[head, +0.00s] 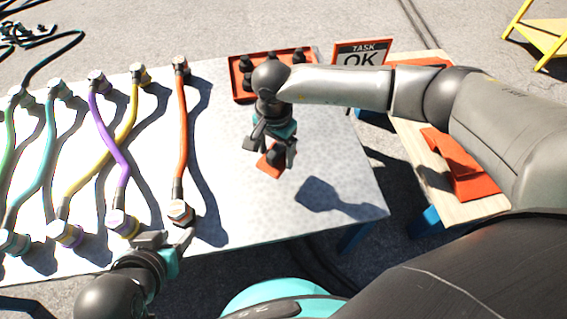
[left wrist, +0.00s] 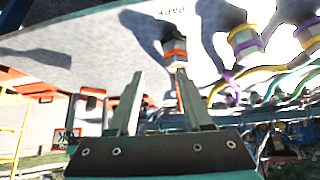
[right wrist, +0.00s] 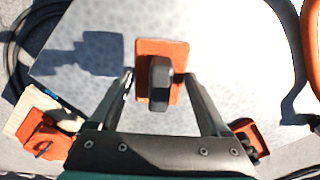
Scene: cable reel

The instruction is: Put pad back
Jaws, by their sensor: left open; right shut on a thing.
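The orange pad (head: 268,167) with a dark knob is held in my right gripper (head: 270,146), above the right part of the white table. The right wrist view shows the pad (right wrist: 145,50) and its dark grip (right wrist: 160,85) between the fingers. My left gripper (head: 168,239) is open at the table's near edge, close to the near connector (head: 180,211) of the orange cable (head: 181,130). In the left wrist view the orange-banded connector (left wrist: 175,55) sits just beyond the open fingers; whether they touch it is unclear.
A red tray (head: 234,88) with several dark-knobbed pieces stands at the table's back, partly behind my right arm. Several coloured cables, including a purple one (head: 109,150), cover the left. A TASK OK sign (head: 362,54) and a wooden side table (head: 473,206) with orange pieces stand right.

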